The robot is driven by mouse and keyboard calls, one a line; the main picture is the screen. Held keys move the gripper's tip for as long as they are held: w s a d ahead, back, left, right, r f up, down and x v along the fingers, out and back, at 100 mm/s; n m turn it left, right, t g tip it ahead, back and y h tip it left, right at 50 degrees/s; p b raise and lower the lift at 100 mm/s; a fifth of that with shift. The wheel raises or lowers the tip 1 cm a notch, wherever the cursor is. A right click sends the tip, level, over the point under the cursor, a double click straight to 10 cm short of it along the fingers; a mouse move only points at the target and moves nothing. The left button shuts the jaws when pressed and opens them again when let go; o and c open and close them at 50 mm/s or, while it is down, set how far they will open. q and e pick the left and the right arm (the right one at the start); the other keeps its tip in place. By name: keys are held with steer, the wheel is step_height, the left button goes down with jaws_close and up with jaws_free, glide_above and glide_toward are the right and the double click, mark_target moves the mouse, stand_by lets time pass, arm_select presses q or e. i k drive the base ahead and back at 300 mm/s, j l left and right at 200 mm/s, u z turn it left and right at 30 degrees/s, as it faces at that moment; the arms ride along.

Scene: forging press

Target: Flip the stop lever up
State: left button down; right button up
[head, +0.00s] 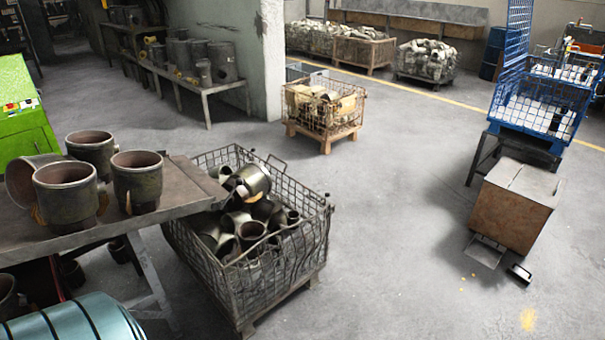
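I cannot make out a stop lever in the head view. A bright green machine (22,140) stands at the left edge, cut off by the frame. It carries a small panel with coloured buttons (20,106), too small to read. Neither of my grippers is in view.
A metal table (160,215) at left holds several dark pipe fittings (137,178). Beside it stands a wire crate (305,255) full of fittings. A brown box (515,205) and a blue wire crate (540,110) stand at right. The middle floor (400,220) is clear.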

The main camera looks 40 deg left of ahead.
mark_target(207, 184)
steer(key=i+u, duration=0.1)
steer(key=i, duration=0.45)
steer(key=i+l, duration=0.15)
steer(key=i, duration=0.4)
steer(key=i+u, duration=0.25)
steer(key=u, duration=0.15)
steer(key=i+u, duration=0.25)
steer(key=u, duration=0.2)
steer(key=i+u, duration=0.25)
steer(key=u, duration=0.15)
steer(key=i+u, duration=0.2)
steer(key=u, duration=0.25)
steer(key=i+u, duration=0.25)
steer(key=u, duration=0.25)
steer(key=i+l+u, duration=0.1)
steer(key=u, duration=0.35)
steer(key=i, duration=0.1)
